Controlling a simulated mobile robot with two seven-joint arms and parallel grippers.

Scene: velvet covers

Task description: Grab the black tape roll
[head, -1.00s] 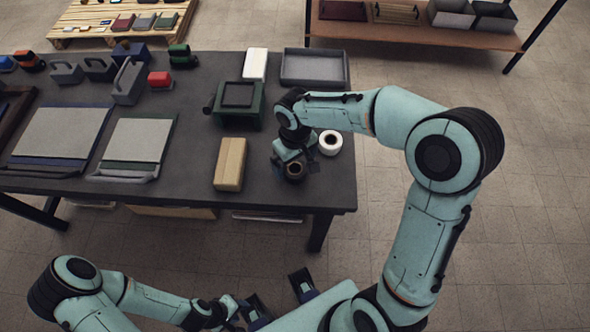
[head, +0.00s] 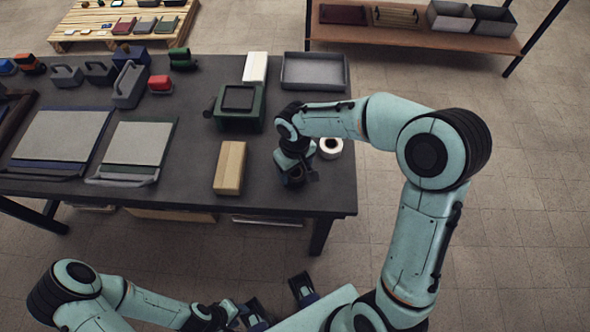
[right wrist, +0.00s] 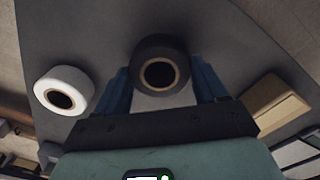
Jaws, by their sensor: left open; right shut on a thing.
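The black tape roll (right wrist: 160,50), with a tan core ring, sits between the two blue fingers of my right gripper (right wrist: 160,88) in the right wrist view. The gripper is shut on it. In the head view my right gripper (head: 294,175) is over the table's near right part, and the arm mostly hides the roll. I cannot tell whether the roll touches the table. A white tape roll (head: 331,146) lies just right of the gripper, and it also shows in the right wrist view (right wrist: 48,86). My left gripper (head: 279,300) is open and empty, in front of the table.
The dark table (head: 190,200) holds a tan box (head: 230,168) left of my right gripper. A green device (head: 240,120), a white box (head: 255,66) and a grey tray (head: 314,85) stand behind. Flat panels (head: 135,150) fill the left. The front right corner is bare.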

